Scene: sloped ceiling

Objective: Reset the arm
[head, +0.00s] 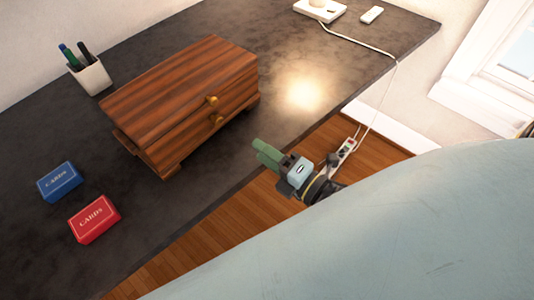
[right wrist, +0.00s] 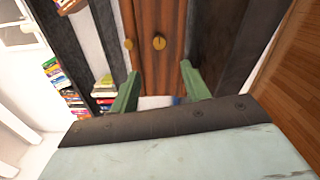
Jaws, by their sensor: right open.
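My right gripper (head: 268,155) is at the front edge of the dark desk, to the right of and in front of the wooden drawer box. In the right wrist view its two green fingers (right wrist: 160,90) are spread apart with nothing held between them. The box front with its knobs shows beyond the fingers. The rest of my right arm is mostly hidden behind a large pale blue part in the lower right of the head view. My left gripper is in neither view.
The wooden box (head: 190,85) has two brass knobs and stands on the dark desk (head: 330,80). Blue (head: 59,181) and red (head: 94,219) card boxes lie at the left. A pen cup (head: 90,76) stands behind. A power strip (head: 346,150) and cable are beyond the desk edge.

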